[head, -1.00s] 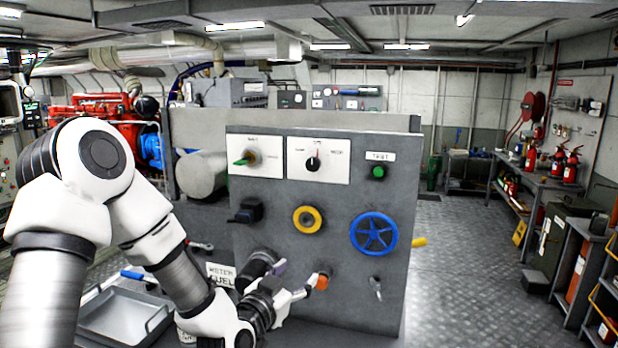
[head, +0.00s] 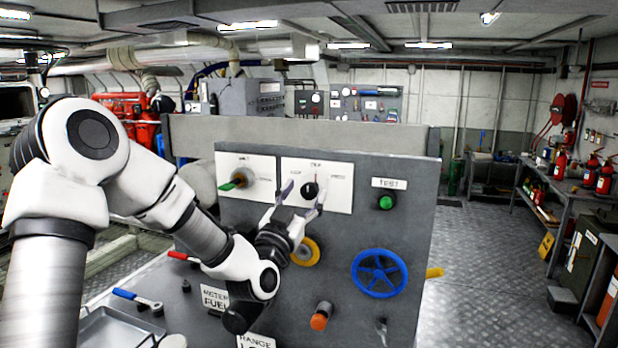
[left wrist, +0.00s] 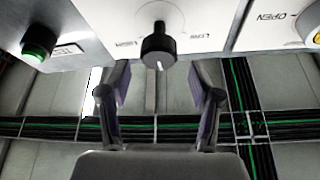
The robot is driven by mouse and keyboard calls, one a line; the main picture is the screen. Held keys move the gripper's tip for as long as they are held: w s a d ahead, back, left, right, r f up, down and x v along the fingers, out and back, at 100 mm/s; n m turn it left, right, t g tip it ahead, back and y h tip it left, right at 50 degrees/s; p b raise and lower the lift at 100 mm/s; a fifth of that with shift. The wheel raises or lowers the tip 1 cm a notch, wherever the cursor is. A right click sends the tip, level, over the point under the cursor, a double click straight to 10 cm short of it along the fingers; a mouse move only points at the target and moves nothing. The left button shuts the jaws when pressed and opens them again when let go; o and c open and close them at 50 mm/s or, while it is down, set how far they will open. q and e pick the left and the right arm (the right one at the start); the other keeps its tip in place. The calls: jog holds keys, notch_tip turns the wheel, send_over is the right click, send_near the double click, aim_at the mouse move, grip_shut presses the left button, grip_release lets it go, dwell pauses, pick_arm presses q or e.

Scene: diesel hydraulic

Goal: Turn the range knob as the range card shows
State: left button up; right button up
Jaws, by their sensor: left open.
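A black round knob (head: 310,190) with a pale pointer mark sits on a white plate on the grey panel. The left wrist view shows the knob (left wrist: 158,48) upside down, its mark towards the picture's bottom. My left gripper (head: 304,196) is open, its fingers on either side of the knob in the head view. In the left wrist view the knob lies between and just beyond the fingertips (left wrist: 160,78), with no clear contact. A card (head: 255,341) reading "RANGE" and partly "LO" is cut off by the bottom edge. My right gripper is not in view.
The panel also has a green-handled switch (head: 235,182), a green button (head: 386,202), a yellow ring (head: 306,251), a blue handwheel (head: 379,273) and an orange-tipped knob (head: 321,317). A "METER FUEL" card (head: 214,297) stands lower left.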

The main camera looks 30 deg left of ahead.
aim_at(308, 192)
pick_arm(q)
jog(key=w, duration=0.4)
jog(key=shift+w+a+f, duration=0.1)
jog(key=shift+a+f, duration=0.15)
jog(key=shift+a, duration=0.1)
jog(key=shift+s+r, duration=0.15)
jog(key=shift+s, duration=0.1)
jog(key=shift+c, duration=0.6)
jog(key=shift+s+d+r, duration=0.1)
jog(key=shift+s+r, duration=0.1)
jog(key=shift+s, duration=0.2)
jog(key=c, duration=1)
jog(key=shift+c, duration=0.2)
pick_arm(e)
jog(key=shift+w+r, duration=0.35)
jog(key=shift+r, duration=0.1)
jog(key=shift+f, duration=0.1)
